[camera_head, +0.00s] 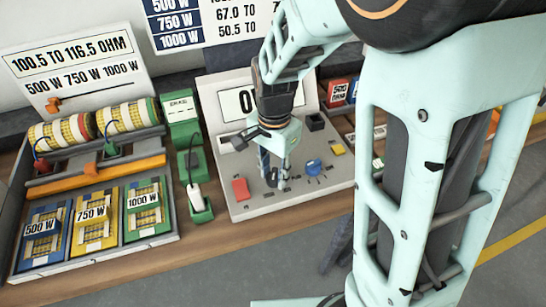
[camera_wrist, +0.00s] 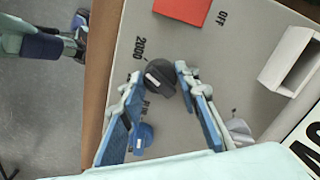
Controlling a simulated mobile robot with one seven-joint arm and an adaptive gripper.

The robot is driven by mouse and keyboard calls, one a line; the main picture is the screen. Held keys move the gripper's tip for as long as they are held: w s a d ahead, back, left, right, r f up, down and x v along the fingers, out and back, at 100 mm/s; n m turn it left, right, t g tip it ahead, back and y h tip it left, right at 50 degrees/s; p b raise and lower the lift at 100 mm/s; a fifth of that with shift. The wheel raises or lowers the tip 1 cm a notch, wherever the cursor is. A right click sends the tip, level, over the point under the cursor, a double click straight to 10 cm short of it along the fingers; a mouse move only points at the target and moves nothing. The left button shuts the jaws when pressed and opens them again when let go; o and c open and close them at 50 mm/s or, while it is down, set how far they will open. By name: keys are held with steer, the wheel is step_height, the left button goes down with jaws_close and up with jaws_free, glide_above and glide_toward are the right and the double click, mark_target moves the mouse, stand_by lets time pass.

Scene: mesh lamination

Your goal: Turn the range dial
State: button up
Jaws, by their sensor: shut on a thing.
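The range dial (camera_wrist: 161,78) is a round dark knob with a white pointer mark, on the grey panel of the meter; the marking "2000" is beside it. In the head view the meter (camera_head: 300,199) stands on the bench, and the dial there is mostly hidden by my gripper (camera_head: 274,172). In the wrist view my gripper (camera_wrist: 159,75) has its two blue-padded fingers on either side of the dial, shut on it. A blue knob (camera_wrist: 144,137) is close by the left finger.
A red button (camera_head: 241,189) and a yellow button (camera_head: 337,149) are on the same panel. A green stand with a white-handled tool (camera_head: 195,197) is left of the meter. A tray (camera_head: 98,254) with coloured mesh packs is farther left.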

mark_target(274, 173)
steer(key=n, duration=1.1)
steer(key=shift+n, duration=0.3)
stand_by(0.5)
steer(key=o, duration=1.2)
steer(key=shift+c, duration=0.2)
step_height(274, 173, up, 12)
